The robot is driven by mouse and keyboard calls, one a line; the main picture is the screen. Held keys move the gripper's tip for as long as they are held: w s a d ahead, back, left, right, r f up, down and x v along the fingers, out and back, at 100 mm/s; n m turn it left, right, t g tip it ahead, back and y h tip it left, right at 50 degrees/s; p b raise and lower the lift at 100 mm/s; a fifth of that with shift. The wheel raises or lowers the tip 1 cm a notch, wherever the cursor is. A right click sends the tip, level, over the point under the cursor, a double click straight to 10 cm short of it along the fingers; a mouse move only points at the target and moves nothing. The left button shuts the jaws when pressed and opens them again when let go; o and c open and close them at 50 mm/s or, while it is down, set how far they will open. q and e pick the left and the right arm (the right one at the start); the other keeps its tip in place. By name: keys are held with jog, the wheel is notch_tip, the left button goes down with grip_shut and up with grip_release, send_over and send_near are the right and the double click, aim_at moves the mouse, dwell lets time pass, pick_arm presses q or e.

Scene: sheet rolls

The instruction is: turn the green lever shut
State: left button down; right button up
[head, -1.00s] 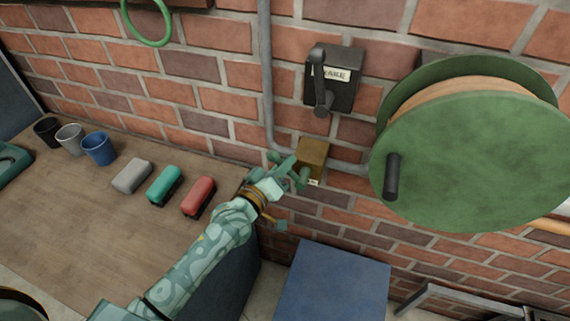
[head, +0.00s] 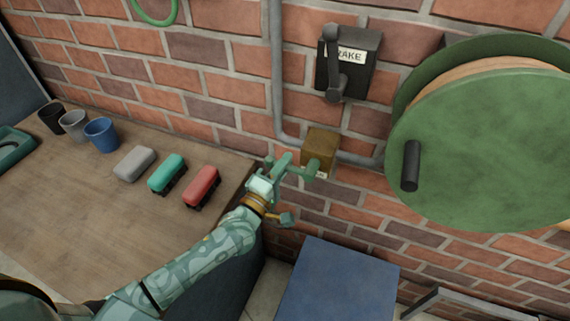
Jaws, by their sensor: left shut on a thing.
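The green lever (head: 313,167) sits at the front of a small brass-coloured box (head: 322,143) on the brick wall, at the picture's middle. My left gripper (head: 297,169) reaches up to it from the lower left and is shut on it. The fingers hide part of the lever, and its exact angle is hard to tell. A pale label shows in part under the box. My right gripper is not in view.
A brake box (head: 361,74) with a dark handle hangs above, and a big green reel (head: 480,140) with a black crank is at the right. A blue block (head: 338,284) stands below. Cups and coloured blocks sit on the wooden bench (head: 90,215) at left.

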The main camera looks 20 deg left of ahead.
pick_arm(q)
jog(key=shift+f+n, duration=0.3)
jog(key=shift+n, duration=0.2)
jog(key=c, duration=1.4)
grip_release()
jog(key=shift+s, duration=0.15)
jog(key=v, duration=1.6)
jog(key=shift+p, duration=0.3)
jog(key=shift+s, duration=0.15)
